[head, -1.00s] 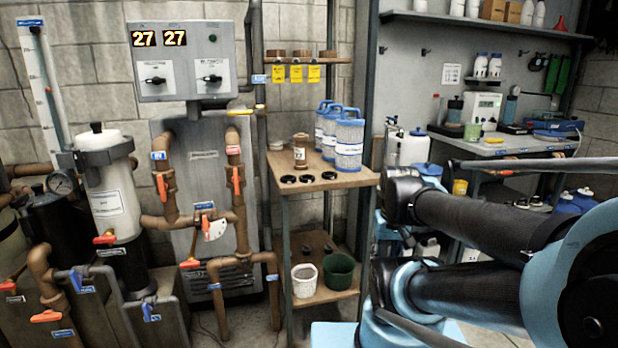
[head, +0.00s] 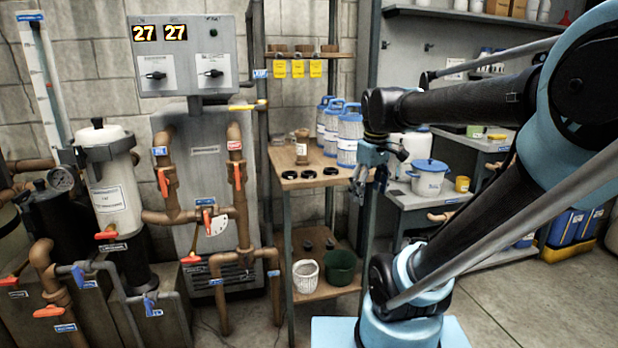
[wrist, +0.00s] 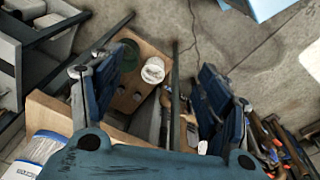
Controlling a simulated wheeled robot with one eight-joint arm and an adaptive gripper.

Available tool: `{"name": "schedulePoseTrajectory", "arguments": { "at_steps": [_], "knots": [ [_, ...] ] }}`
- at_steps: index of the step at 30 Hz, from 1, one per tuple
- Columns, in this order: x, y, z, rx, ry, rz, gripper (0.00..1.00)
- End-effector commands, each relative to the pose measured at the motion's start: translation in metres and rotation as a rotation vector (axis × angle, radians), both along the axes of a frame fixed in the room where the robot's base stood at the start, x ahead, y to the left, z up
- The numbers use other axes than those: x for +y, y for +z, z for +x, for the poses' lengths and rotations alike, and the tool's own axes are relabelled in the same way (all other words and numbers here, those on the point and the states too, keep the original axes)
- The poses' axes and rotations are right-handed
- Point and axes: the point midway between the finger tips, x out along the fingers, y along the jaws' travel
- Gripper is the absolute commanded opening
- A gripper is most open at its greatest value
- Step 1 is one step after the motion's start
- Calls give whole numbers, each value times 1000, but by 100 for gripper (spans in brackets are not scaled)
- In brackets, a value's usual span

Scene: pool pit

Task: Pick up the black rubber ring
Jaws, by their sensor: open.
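Several black rubber rings lie flat near the front edge of the wooden shelf top (head: 310,183) in the head view: a left one (head: 289,175), a middle one (head: 308,171) and a right one (head: 331,170). Which one the task means cannot be told. My gripper (head: 367,195) hangs just right of the shelf top, apart from the rings and pointing down. In the wrist view my gripper (wrist: 148,88) has its two blue fingers spread wide with nothing between them. I cannot make out the rings in the wrist view.
Blue-topped filter cartridges (head: 349,140) stand behind to the right. A white basket (head: 305,276) and green bucket (head: 341,267) sit on the lower shelf. A white-and-blue pot (head: 429,181) stands right of my gripper. Pipes (head: 240,190) rise at left.

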Motion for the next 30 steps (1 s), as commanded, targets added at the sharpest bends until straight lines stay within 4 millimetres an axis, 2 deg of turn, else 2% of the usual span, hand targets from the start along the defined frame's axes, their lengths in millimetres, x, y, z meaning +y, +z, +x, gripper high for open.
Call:
{"name": "schedulePoseTrajectory", "arguments": {
  "at_steps": [1, 6, 15, 21, 24, 30],
  "knots": [
    [8, 16, 16, 5, 69, -7, 69],
    [33, 58, 61, 28, 310, -32, 69],
    [91, 118, 140, 64, 736, -66, 69],
    [134, 145, 186, 84, 998, -82, 69],
    [151, 153, 202, 93, 1099, -86, 69],
    [169, 160, 218, 101, 1206, -91, 69]
  ]
}}
